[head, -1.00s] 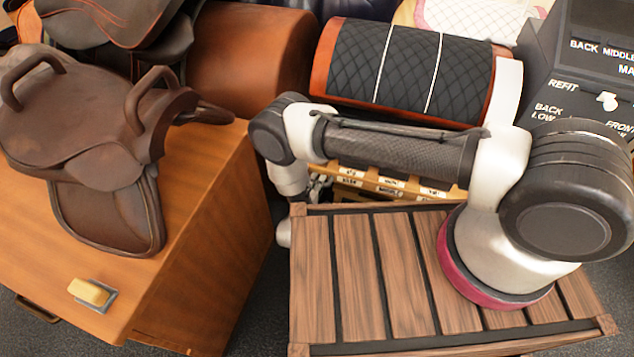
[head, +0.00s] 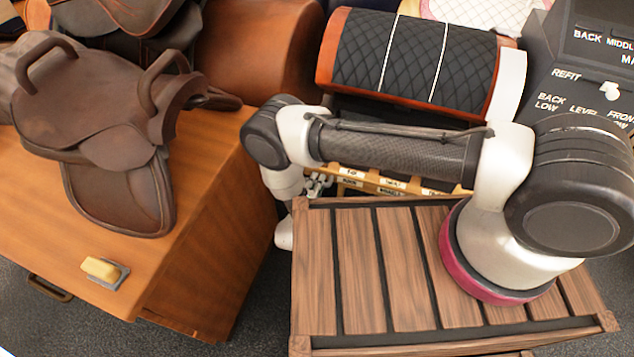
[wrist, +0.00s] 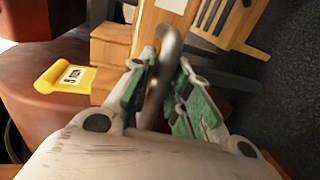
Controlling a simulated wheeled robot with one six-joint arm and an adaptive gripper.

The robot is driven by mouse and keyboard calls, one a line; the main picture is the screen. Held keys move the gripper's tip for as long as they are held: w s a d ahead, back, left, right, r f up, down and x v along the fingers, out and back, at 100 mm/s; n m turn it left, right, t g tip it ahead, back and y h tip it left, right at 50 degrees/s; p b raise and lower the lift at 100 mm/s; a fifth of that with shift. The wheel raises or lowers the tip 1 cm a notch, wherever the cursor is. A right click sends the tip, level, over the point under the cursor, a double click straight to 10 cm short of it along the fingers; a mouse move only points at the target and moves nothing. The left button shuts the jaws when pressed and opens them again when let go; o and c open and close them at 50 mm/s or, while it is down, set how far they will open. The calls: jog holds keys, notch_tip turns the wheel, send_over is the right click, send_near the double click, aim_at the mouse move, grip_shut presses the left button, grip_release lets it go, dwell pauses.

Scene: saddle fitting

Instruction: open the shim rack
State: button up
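The shim rack (head: 385,182), light wood with small white labels, shows partly behind my arm in the head view. In the wrist view, pale wooden rack parts (wrist: 112,45) fill the upper middle, with a curved metal handle (wrist: 167,62) in front. My gripper (wrist: 160,95) has green-padded fingers on either side of this handle. The left finger is close to the handle; a gap shows between the handle and the right finger. I cannot tell whether either finger touches it.
A brown saddle (head: 95,100) and a small yellow block (head: 102,270) are on the wooden cabinet (head: 205,190) at left. A quilted black pad (head: 415,60) lies behind the rack. A dark labelled panel (head: 590,85) stands at right. A yellow tag (wrist: 66,80) shows left of my gripper.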

jog(key=shift+o, duration=1.1)
